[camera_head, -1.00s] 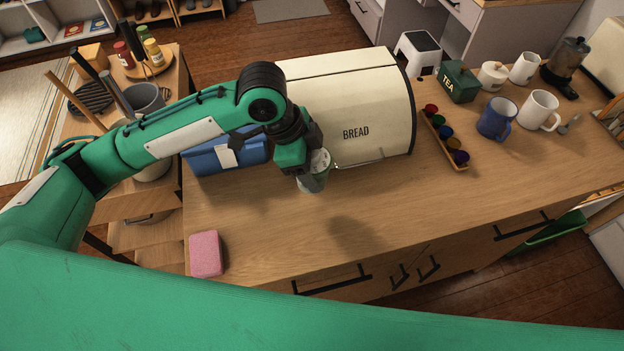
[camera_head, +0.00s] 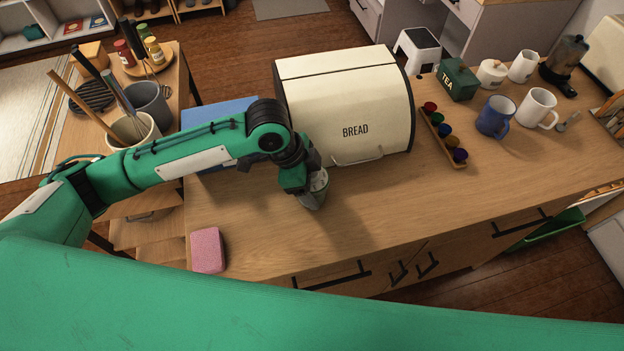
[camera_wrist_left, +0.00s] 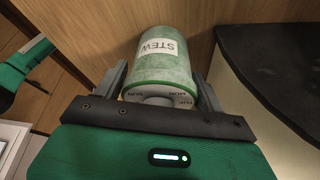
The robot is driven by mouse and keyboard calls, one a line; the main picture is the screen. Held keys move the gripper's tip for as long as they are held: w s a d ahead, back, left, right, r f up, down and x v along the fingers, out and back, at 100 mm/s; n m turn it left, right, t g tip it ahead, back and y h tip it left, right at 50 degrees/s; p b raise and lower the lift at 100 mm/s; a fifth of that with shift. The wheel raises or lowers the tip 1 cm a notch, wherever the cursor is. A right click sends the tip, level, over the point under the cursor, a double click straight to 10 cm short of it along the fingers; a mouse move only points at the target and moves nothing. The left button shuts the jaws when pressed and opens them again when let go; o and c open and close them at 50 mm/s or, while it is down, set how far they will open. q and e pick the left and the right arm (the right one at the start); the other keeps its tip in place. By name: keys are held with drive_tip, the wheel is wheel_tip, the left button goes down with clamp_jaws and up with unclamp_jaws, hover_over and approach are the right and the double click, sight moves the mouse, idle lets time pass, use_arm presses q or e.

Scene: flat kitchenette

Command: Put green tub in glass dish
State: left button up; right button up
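The green tub (camera_head: 315,192) has a pale lid and shows just in front of the bread box in the head view. It also shows in the left wrist view (camera_wrist_left: 165,62) with a white STEW label. My left gripper (camera_head: 305,188) is around the tub, with one finger on each side in the wrist view (camera_wrist_left: 160,90). It appears shut on the tub near the lid end. I cannot tell whether the tub touches the counter. I cannot make out a glass dish in either view. My right gripper is not in view.
A cream bread box (camera_head: 345,105) stands behind the tub. A blue box (camera_head: 215,112) is partly hidden behind my left arm. A pink sponge (camera_head: 207,250) lies at the front left. Coffee pods (camera_head: 445,130) and mugs stand right. The counter's middle front (camera_head: 400,210) is clear.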

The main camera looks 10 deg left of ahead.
use_arm(q)
drive_tip(key=shift+o, duration=1.1)
